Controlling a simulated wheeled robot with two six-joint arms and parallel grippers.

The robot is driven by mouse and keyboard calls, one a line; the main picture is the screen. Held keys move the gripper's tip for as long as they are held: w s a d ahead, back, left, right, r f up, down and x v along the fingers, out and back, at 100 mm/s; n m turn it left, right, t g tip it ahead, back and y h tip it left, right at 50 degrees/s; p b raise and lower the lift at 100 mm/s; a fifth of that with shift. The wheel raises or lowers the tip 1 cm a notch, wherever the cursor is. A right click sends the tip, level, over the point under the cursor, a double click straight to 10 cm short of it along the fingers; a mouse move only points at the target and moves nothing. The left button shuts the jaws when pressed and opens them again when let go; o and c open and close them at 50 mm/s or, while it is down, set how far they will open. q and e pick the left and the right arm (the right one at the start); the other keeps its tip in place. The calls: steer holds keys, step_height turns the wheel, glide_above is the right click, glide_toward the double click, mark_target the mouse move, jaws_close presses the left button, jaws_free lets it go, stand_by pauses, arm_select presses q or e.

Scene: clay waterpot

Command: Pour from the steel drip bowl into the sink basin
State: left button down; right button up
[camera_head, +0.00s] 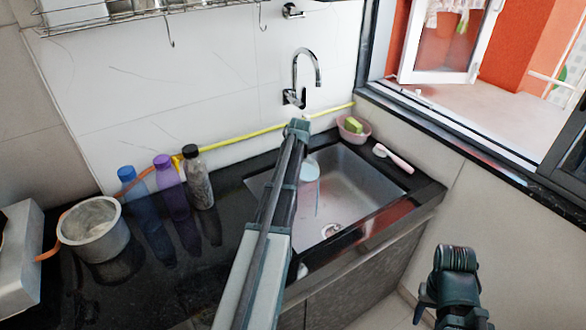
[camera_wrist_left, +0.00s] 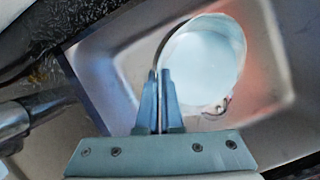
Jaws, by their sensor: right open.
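The steel drip bowl (camera_wrist_left: 203,62) is in the left wrist view, with a thin shiny rim and a pale bluish inside. My left gripper (camera_wrist_left: 159,78) is shut on its rim, fingers close together at its left edge. In the head view my left arm hides the gripper and part of the bowl (camera_head: 309,171), which hangs tilted over the sink basin (camera_head: 365,188). I cannot tell whether liquid is in it. The basin's drain shows below the bowl. My right gripper (camera_head: 452,312) is open and empty, low at right, away from the sink.
A metal pot (camera_head: 92,238) and several bottles (camera_head: 170,185) stand on the black counter at left. A chrome tap (camera_head: 305,75) is on the wall behind the sink. A pink dish with a sponge (camera_head: 354,130) and a pink-handled brush (camera_head: 395,158) lie by the basin's rim.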

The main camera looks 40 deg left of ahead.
stand_by(0.5)
arm_select(q)
steer(key=shift+d+r+y, duration=0.3)
steer(key=shift+r+y, duration=0.05)
steer(key=shift+y, duration=0.35)
steer(key=shift+d, duration=0.1)
steer(key=shift+w+d+r+y+b, duration=0.1)
steer(key=shift+d+r+y+b, duration=0.2)
steer(key=shift+y, duration=0.3)
stand_by(0.8)
steer(key=shift+d+r+y+b, duration=0.1)
steer(key=shift+d+y+b, duration=0.2)
steer(key=shift+y, duration=0.2)
steer(key=shift+r, duration=0.15)
